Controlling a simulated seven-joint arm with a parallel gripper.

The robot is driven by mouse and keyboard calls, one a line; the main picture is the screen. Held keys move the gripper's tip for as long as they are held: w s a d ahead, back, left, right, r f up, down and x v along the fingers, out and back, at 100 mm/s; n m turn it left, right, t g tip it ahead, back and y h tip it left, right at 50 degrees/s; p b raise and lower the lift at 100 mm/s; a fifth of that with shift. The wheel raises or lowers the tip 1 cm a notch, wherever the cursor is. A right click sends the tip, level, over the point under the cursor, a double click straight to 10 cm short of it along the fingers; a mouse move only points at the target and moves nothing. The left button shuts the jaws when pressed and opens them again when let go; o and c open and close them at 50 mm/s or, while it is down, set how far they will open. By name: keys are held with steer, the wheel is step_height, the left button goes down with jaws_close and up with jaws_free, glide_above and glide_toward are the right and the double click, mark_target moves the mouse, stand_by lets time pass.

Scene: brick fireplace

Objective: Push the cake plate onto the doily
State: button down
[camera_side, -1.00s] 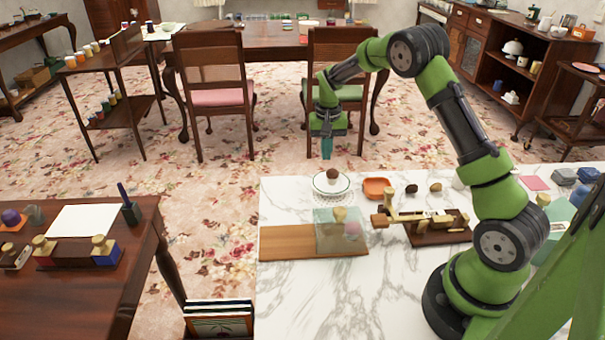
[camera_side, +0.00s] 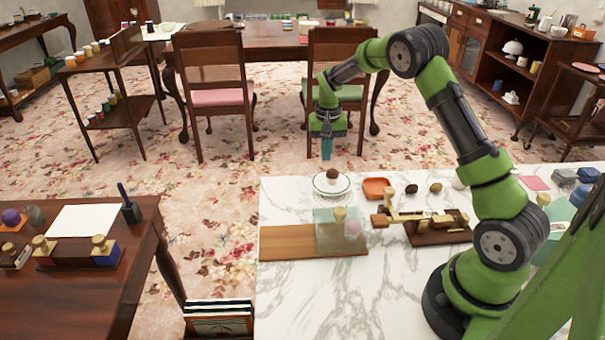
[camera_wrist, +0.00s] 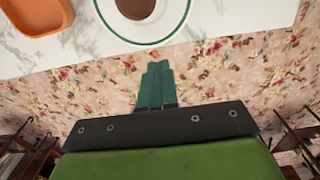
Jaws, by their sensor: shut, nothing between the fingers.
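The cake plate (camera_side: 347,187) is white with a green rim and sits near the far edge of the marble counter. A round brown cake (camera_side: 332,174) rests on it. The wrist view shows the plate (camera_wrist: 187,22) cut off at the top, with part of the cake (camera_wrist: 135,8). My gripper (camera_side: 326,155) is shut and empty, its teal fingers pointing down beyond the plate's far side. In the wrist view its fingertips (camera_wrist: 157,66) appear over the floor past the counter edge, apart from the plate. I cannot clearly make out the doily; the plate may hide part of it.
An orange dish (camera_side: 376,188) sits right of the plate. A wooden board (camera_side: 285,243) with a translucent block (camera_side: 330,235) and a wooden device (camera_side: 440,232) stand on the near side. The counter's front left (camera_side: 310,295) is clear.

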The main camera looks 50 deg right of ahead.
steer(key=shift+f, duration=1.8)
steer(key=shift+s+a, duration=0.9)
steer(key=shift+s, duration=0.2)
steer(key=shift+w+d, duration=0.3)
steer(key=shift+w, duration=0.05)
steer(key=shift+r, duration=3.95)
